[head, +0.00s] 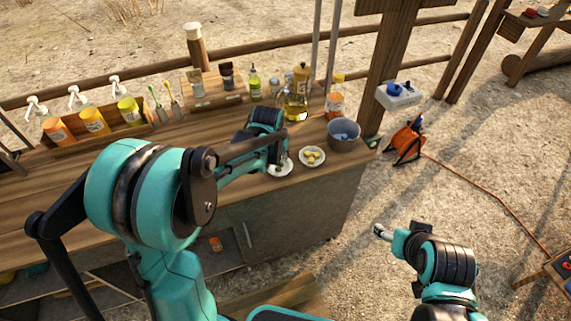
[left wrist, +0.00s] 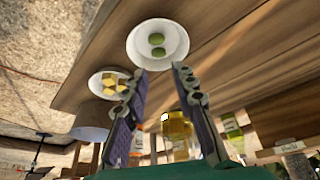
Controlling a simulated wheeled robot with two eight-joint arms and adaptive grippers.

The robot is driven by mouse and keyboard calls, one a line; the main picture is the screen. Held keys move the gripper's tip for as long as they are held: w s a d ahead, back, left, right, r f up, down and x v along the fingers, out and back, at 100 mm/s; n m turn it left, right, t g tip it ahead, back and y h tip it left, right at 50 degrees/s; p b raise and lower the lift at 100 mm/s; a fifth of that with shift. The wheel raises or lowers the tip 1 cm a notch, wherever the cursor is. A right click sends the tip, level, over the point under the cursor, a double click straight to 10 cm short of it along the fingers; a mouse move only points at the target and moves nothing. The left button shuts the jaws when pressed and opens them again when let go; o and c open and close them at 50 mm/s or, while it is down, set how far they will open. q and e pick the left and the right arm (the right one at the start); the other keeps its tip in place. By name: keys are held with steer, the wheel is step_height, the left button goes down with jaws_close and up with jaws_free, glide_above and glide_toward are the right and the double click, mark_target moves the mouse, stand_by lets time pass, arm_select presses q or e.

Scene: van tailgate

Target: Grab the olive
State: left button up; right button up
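Two green olives (left wrist: 157,45) lie in a white dish (left wrist: 135,47) near the counter's edge in the left wrist view. In the head view the white dish (head: 287,169) is partly covered by my left gripper (head: 277,160), and I cannot make out the olives there. In the left wrist view my left gripper (left wrist: 163,72) is open and empty, its two fingertips apart just short of the dish. My right gripper (head: 381,232) is beyond the counter over the sandy ground, small in the head view; its finger state is unclear.
A plate with yellow cubes (head: 312,156) is right of the dish. A grey bucket (head: 344,134) stands behind it. Oil bottles (head: 297,95) and a green bottle (head: 255,84) stand at the back. Bare wooden counter (head: 60,195) lies to the left.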

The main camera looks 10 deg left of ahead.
mark_target(280, 163)
arm_select(q)
steer(key=shift+b+x, duration=0.35)
steer(key=shift+x, duration=0.75)
steer(key=b+x, duration=0.1)
steer(key=x, duration=0.1)
steer(key=b+x, duration=0.1)
steer(key=x, duration=0.1)
steer(key=shift+f, duration=0.5)
steer(key=shift+s+r, duration=0.15)
steer(key=shift+c, duration=0.3)
steer(key=shift+c, duration=1.3)
